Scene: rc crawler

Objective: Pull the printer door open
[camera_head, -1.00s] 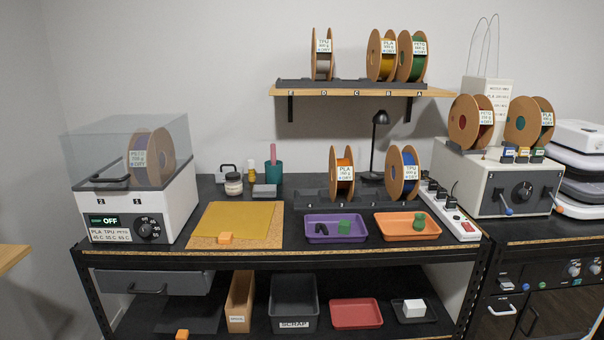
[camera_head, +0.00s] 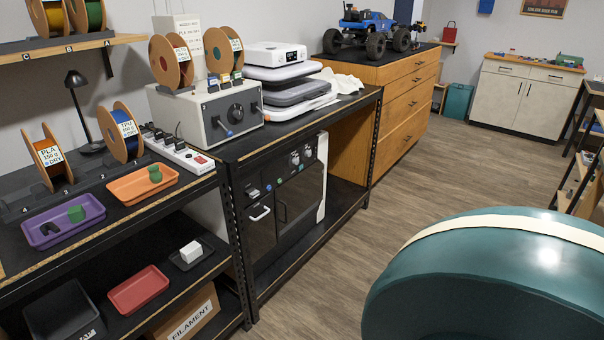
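The printer (camera_head: 268,192) appears to be the black boxy unit with knobs, set under the worktop in the middle of the head view. Its front has a dark door panel (camera_head: 298,203) that looks closed, with a dark upright handle (camera_head: 282,211) at its left side. A pale curved handle (camera_head: 260,213) sits on the narrower front section to the left. The inside of the unit is hidden. Neither of my grippers is in view, so nothing of mine is seen touching the door.
A dark post (camera_head: 233,235) stands left of the printer, with the bench and its trays beyond. A large teal rounded object (camera_head: 490,285) with a cream band fills the lower right, close by; I cannot tell what it is. Wooden floor (camera_head: 410,190) before the printer is clear.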

